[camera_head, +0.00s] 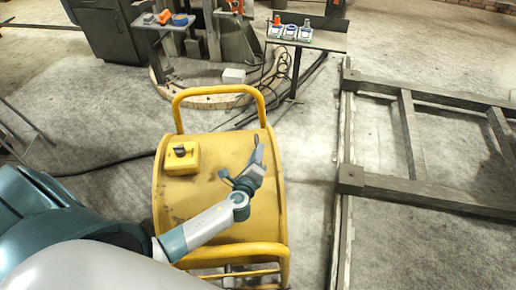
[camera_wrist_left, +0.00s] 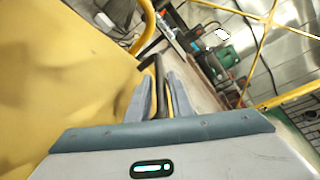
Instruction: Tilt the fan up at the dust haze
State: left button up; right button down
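The fan is a yellow drum (camera_head: 215,205) with tube handles at its far and near ends, standing on the concrete floor. A yellow box with a black knob (camera_head: 180,157) sits on its upper left. My left gripper (camera_head: 246,170) is over the drum's right side. In the left wrist view the fingers of my left gripper (camera_wrist_left: 160,92) stand on either side of a black bar (camera_wrist_left: 157,75), close to it; whether they touch it I cannot tell. The drum's yellow side (camera_wrist_left: 70,70) fills the left of that view. No dust haze is clear. My right gripper is out of view.
A wooden frame (camera_head: 408,130) lies on the floor to the right. Two small tables hold orange and blue items (camera_head: 165,20) and several small devices (camera_head: 291,31). Cables (camera_head: 275,90) run on the floor behind the fan. The floor between fan and frame is clear.

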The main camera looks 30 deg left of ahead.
aim_at(225, 159)
pick_arm(q)
jog(key=shift+x, duration=0.9)
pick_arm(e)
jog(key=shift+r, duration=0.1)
